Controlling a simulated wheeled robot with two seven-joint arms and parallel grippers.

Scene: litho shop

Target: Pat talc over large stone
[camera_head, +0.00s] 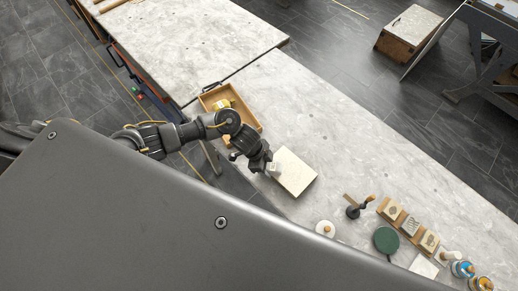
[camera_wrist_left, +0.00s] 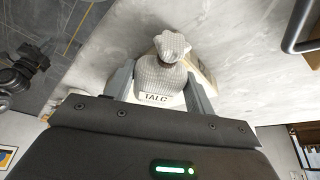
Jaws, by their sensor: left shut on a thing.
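The large stone (camera_head: 297,172) is a pale cream slab lying flat on the grey bench. My left gripper (camera_head: 268,166) is at its left edge in the head view, shut on the white talc bag (camera_head: 274,169). In the left wrist view the talc bag (camera_wrist_left: 160,74), a woven pouch with a tied top and a TALC label, sits between the two fingers. Part of a pale slab shows behind the bag there. Whether the bag touches the stone I cannot tell. My right gripper is not in view.
A wooden tray (camera_head: 248,108) with a yellowish item is behind my left arm. A dark-handled tool (camera_head: 353,211), a green disc (camera_head: 386,240), a wooden rack (camera_head: 392,210) of small blocks, a white round item (camera_head: 325,228) and jars (camera_head: 463,268) stand to the right. The bench beyond the stone is clear.

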